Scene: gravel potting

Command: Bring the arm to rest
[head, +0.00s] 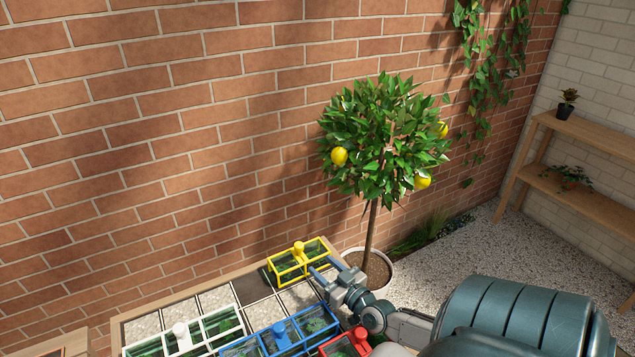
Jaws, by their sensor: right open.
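My right gripper (319,264) is in the lower middle of the head view, its arm coming in from the lower right. Its two fingers are apart with nothing seen between them. They point toward the yellow-framed planter box (285,271) and overlap its right end in the picture; I cannot tell whether they touch it. My left gripper is not in view.
A white-framed box (221,322), a blue-framed box (267,345) and a red-framed box (328,349) stand on the tiled table. A potted lemon tree (385,150) stands behind my right gripper. A brick wall (150,150) is behind; a wooden shelf (590,195) is at right.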

